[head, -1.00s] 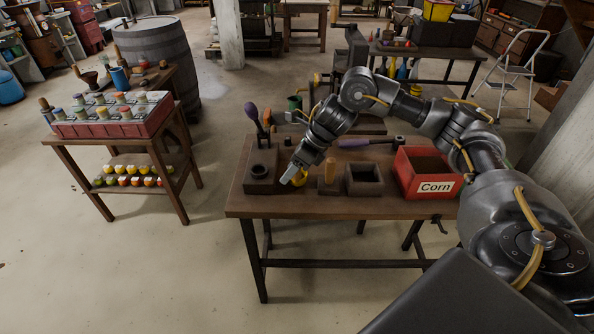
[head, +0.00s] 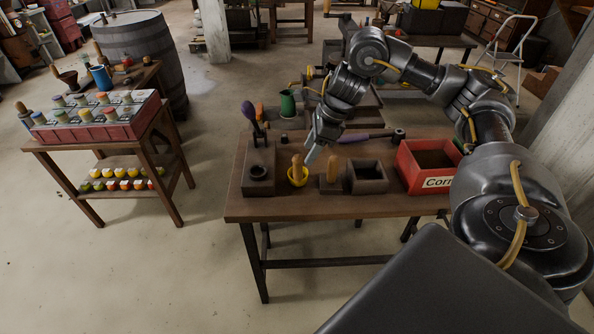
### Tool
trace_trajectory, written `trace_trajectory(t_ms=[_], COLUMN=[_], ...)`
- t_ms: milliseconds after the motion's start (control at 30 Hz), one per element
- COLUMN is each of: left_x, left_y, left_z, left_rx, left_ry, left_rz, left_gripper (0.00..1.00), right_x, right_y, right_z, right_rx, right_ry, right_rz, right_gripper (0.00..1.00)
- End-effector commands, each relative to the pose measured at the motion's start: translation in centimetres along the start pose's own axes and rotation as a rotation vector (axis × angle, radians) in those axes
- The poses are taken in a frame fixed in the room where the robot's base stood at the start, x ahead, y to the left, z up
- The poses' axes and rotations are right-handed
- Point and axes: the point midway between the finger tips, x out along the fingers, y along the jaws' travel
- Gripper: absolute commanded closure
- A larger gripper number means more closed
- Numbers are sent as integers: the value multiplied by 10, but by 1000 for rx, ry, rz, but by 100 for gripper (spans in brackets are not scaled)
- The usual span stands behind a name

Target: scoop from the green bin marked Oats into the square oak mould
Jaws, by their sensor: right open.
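My right gripper (head: 312,154) hangs over the bench, open and empty, just above and right of a yellow scoop (head: 298,180) with an upright wooden handle. The scoop stands on the bench apart from the fingers. A dark, square, open-topped box (head: 368,186) stands to the right; it looks like the square mould, though I cannot tell if it is oak. The only labelled bin I see is a red one (head: 418,178) marked "Corn", partly behind my arm. No green bin marked Oats shows. My left gripper is not in view.
A block with a round hole (head: 258,183) is left of the scoop, and a block with a wooden peg (head: 331,186) is right. A purple-handled mallet (head: 362,137) lies behind. A green jug (head: 288,104) stands farther back. The bench's front strip (head: 320,207) is clear.

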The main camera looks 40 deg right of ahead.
Motion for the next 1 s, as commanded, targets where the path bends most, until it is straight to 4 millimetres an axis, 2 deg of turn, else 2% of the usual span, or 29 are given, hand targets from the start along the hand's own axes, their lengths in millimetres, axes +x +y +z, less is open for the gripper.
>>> trace_trajectory(t_ms=[33, 100, 167, 267, 367, 500, 800, 1000], left_x=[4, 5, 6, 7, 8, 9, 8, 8], left_y=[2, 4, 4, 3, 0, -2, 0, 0], left_z=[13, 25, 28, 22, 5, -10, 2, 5], left_rx=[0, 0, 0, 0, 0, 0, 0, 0], left_ry=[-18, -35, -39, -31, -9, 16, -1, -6], left_rz=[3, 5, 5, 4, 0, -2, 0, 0], left_gripper=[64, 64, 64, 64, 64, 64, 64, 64], right_x=[12, 20, 26, 29, 30, 43, 79, 81], right_y=[1, 0, 0, 0, 0, 0, -2, -3], right_z=[-1, 0, 1, 2, 3, 3, 4, 4], right_rx=[0, 0, -1, -2, -2, -4, -4, -4], right_ry=[1, 0, 0, -2, -1, -1, 0, -1], right_rz=[3, 3, 2, 1, 1, 5, 4, 1], right_gripper=[50, 50, 50, 50, 50, 50, 50, 50])
